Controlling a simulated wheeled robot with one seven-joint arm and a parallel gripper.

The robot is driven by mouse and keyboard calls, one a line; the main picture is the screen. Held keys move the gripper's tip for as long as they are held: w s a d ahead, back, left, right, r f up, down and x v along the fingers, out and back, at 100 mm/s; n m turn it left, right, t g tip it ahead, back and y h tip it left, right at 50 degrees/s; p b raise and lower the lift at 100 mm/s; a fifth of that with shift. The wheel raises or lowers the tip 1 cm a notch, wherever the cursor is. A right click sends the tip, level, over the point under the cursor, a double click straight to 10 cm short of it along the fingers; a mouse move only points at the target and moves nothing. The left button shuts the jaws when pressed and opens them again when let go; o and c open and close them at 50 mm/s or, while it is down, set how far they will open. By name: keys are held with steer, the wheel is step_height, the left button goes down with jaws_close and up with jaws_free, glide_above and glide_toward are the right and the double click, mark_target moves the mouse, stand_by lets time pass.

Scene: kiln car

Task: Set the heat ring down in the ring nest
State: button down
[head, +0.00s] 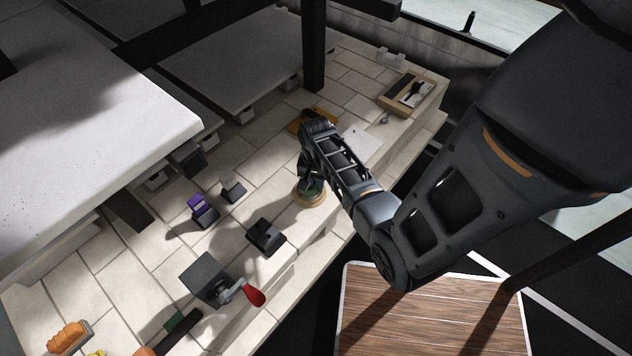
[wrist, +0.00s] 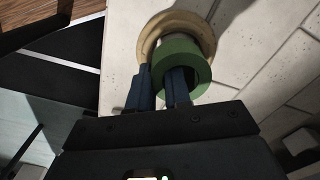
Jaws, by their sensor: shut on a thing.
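The heat ring, a green hollow cylinder (wrist: 184,46), is in my gripper (wrist: 161,74). One dark blue finger is inside it and the other is outside its left wall. The ring nest looks like a tan round ring (wrist: 150,32) on the pale tiles, behind the green ring in the wrist view. The green ring overlaps the nest's lower part there, and I cannot tell whether they touch. In the head view my gripper (head: 311,176) points down over the tan ring (head: 308,200), and the green ring is mostly hidden.
A black slotted block (head: 266,237) and a grey box (head: 206,278) with a red handle (head: 254,294) stand nearer on the tiles. A purple-topped block (head: 199,204) is to the left. A framed tray (head: 397,104) lies farther back. A dark post (head: 313,50) rises behind.

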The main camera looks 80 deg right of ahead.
steer(key=shift+f+b, duration=0.4)
steer(key=shift+f, duration=0.2)
stand_by(0.8)
steer(key=c, duration=1)
jaws_free()
steer(key=shift+r, duration=3.9)
